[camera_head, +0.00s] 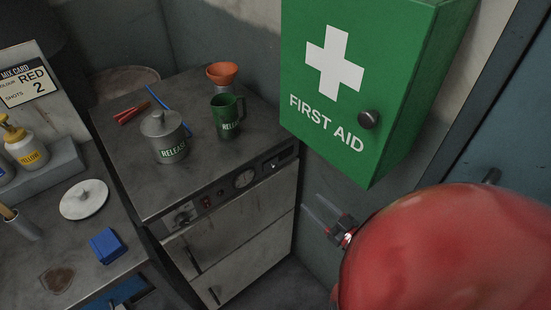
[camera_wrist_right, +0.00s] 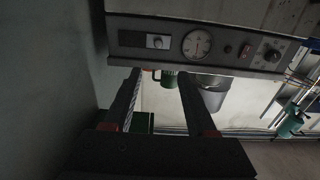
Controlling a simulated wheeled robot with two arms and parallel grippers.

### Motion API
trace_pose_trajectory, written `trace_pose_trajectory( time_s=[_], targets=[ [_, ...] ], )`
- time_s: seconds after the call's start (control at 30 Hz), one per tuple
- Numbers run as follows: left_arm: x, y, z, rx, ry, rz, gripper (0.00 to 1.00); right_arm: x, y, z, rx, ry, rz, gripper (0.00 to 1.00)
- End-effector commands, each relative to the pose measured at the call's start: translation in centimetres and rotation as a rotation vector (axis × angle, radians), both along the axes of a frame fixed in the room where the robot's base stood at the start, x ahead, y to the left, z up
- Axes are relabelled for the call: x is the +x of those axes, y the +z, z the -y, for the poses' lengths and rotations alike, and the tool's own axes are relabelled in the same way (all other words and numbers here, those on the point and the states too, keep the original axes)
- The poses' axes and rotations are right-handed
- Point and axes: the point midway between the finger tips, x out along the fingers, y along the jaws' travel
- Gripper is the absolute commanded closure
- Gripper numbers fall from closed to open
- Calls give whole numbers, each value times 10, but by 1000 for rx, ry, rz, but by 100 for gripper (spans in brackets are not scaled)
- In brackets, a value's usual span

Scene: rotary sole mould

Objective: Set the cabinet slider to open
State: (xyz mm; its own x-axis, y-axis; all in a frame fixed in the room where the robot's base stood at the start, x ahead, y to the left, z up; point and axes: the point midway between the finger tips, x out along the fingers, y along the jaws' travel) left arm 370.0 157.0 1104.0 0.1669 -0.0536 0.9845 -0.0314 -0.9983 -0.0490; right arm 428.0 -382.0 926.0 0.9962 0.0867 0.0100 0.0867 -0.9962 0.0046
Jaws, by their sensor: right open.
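The grey cabinet (camera_head: 235,220) has a dark control panel along its upper front. The slider (camera_head: 276,163) is a small pale piece at the panel's right end, right of the round gauge (camera_head: 244,178). In the right wrist view, which is upside down, the slider (camera_wrist_right: 157,42) sits left of the gauge; I cannot read its marking. My right gripper (camera_head: 309,202) is open and empty, in the air right of and apart from the cabinet. In the right wrist view its fingers (camera_wrist_right: 160,72) point towards the panel, about in line with the slider. My left gripper is not in view.
A green first aid box (camera_head: 330,85) hangs on the wall above my right gripper. A lidded grey pot (camera_head: 165,138), a green mug (camera_head: 226,118) and an orange funnel (camera_head: 221,74) stand on the cabinet top. A workbench (camera_head: 105,265) stands at left.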

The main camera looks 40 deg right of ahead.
Motion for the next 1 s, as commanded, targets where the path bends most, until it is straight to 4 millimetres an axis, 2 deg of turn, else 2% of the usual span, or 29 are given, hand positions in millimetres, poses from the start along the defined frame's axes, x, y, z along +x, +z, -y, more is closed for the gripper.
trace_pose_trajectory(
  time_s=[0.17,0.37,0.7,0.9,1.0],
  targets=[
    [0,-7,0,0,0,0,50,12,-5,2,5,-9,-15,43],
    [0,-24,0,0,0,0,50,55,-6,-3,2,-3,-9,43],
    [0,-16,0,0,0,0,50,130,-1,-8,4,-7,-11,43],
    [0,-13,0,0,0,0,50,160,-1,-10,4,-8,-10,43],
    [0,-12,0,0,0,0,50,167,-2,-11,3,-6,-11,43]
  ],
)
